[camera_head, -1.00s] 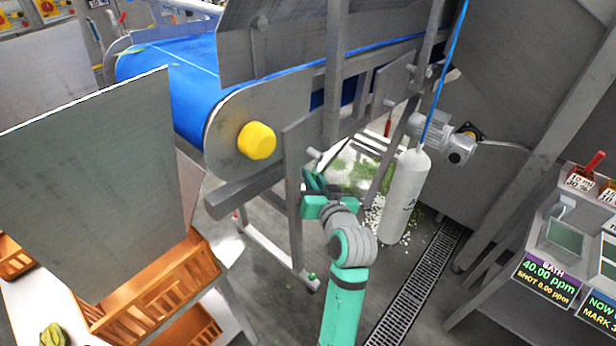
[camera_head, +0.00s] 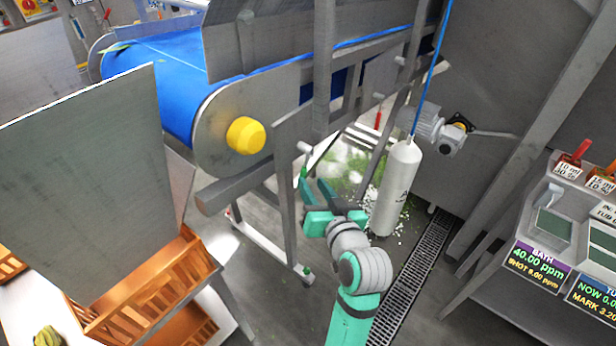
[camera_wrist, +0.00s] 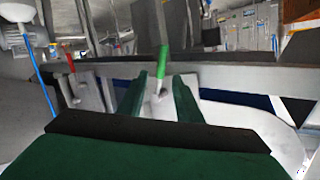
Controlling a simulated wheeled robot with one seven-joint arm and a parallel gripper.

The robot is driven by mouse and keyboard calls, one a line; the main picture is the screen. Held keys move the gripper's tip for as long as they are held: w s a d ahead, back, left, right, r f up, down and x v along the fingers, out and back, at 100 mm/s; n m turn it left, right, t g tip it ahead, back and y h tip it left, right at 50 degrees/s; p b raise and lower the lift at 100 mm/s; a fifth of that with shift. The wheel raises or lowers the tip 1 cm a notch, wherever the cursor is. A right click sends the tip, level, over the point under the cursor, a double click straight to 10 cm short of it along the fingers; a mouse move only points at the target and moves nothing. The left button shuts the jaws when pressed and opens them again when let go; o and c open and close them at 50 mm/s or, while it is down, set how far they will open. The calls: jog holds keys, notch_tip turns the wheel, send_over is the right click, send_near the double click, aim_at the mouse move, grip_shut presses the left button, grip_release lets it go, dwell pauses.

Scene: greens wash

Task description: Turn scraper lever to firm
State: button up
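A lever with a green handle (camera_wrist: 163,58) stands upright on a grey plate under the conveyor frame in the wrist view. A second lever with a red handle (camera_wrist: 70,60) is to its left; a red handle also shows in the head view (camera_head: 378,118). No label shows which one is the scraper lever. My gripper (camera_head: 315,186) is beside the conveyor's lower frame. In the wrist view my gripper (camera_wrist: 159,82) is open, its two dark green fingers on either side of the green-handled lever in the picture. I cannot tell whether they touch it.
The blue conveyor belt (camera_head: 180,75) with a yellow hub (camera_head: 245,135) is at upper left. A white cylinder (camera_head: 398,185) hangs by a blue cord right of my gripper. Orange crates (camera_head: 150,290) stand at lower left. A display console (camera_head: 560,240) is at right.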

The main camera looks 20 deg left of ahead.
jog(key=v, duration=0.3)
jog(key=shift+s+d, duration=0.1)
grip_shut()
jog(key=w+d+f+m, duration=0.3)
jog(key=d+m, duration=0.2)
jog(key=m, duration=1.2)
jog(key=x, duration=1.1)
jog(key=shift+y, duration=0.4)
jog(key=shift+s+a+r, duration=0.2)
jog(key=shift+s+a, duration=0.15)
jog(key=shift+s, duration=0.35)
jog(key=shift+s+a+r, duration=0.25)
jog(key=shift+s+a, duration=0.05)
jog(key=shift+s, duration=0.45)
jog(key=shift+s+a+r, duration=0.2)
jog(key=shift+s+a, duration=0.15)
jog(key=shift+s, duration=0.35)
